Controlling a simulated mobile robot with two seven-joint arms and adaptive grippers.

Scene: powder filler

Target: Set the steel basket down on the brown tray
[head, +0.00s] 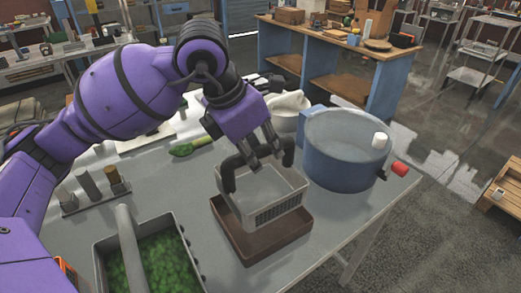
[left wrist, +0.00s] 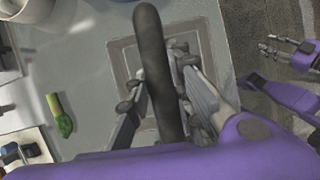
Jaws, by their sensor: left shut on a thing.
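The steel basket (head: 283,212) is a grey, open box with slotted sides and a thick black handle (head: 228,172). My left gripper (head: 265,150) is shut on this handle, which also runs between its fingers in the left wrist view (left wrist: 160,70). The basket looks upright over the brown tray (head: 246,246), a shallow rectangular tray on the grey table. The basket hides much of the tray, and I cannot tell whether they touch. My right gripper (left wrist: 285,55) shows only in the left wrist view, at the right, with its fingers apart and empty.
A big blue round pot (head: 345,160) stands just right of the basket. A grey bin of green pieces (head: 155,262) is at the front left. The table's right edge is near.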

